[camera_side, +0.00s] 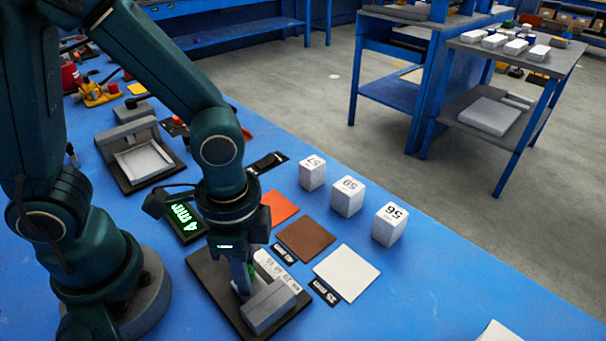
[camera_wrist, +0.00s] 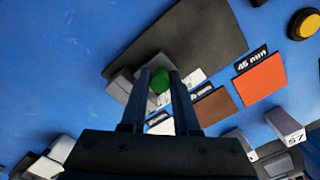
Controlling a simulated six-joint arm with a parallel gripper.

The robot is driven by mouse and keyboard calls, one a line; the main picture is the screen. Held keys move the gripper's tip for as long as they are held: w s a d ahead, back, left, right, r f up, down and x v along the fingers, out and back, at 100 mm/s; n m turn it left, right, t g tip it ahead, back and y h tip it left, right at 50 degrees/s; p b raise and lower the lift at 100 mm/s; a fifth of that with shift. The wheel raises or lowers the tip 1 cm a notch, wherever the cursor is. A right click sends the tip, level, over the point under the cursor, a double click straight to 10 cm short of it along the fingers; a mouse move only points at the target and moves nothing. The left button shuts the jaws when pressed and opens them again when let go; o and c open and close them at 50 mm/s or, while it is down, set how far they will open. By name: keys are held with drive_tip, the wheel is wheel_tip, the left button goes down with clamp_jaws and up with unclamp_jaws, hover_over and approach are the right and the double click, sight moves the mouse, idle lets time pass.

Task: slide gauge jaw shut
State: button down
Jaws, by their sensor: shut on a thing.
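The gauge stands on a dark base plate (camera_side: 210,285) near the front of the blue table. It has a grey block (camera_side: 270,306) at its front right and a pale, marked block (camera_side: 277,268) beside it. My gripper (camera_side: 245,282) points down over the gauge, with its fingers between these parts. In the wrist view, my gripper (camera_wrist: 158,78) is shut on a green knob (camera_wrist: 161,84) beside a grey block (camera_wrist: 121,84). The dark base plate (camera_wrist: 205,38) also shows there. My gripper hides part of the gauge, so I cannot tell how wide any jaw gap is.
A display with green digits (camera_side: 183,221) sits behind the gauge. Orange (camera_side: 279,207), brown (camera_side: 306,239) and white (camera_side: 346,272) squares lie to the right. White numbered blocks (camera_side: 347,196) stand beyond them. A grey fixture (camera_side: 143,162) stands at left. The table's right front is mostly clear.

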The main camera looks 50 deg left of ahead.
drive_tip(key=shift+d, duration=0.3)
drive_tip(key=c, duration=0.9)
unclamp_jaws()
drive_tip(key=shift+c, duration=0.2)
drive_tip(key=shift+a, duration=0.1)
drive_tip(key=shift+r, duration=0.1)
drive_tip(key=shift+r, duration=2.5)
drive_tip(key=a+r+n+t, duration=0.5)
drive_tip(key=a+r+n, duration=0.2)
drive_tip(key=a+n, duration=0.1)
drive_tip(key=shift+w+r+n+t, duration=0.15)
drive_tip(key=shift+r+n+t, duration=0.15)
drive_tip(key=shift+n, duration=0.2)
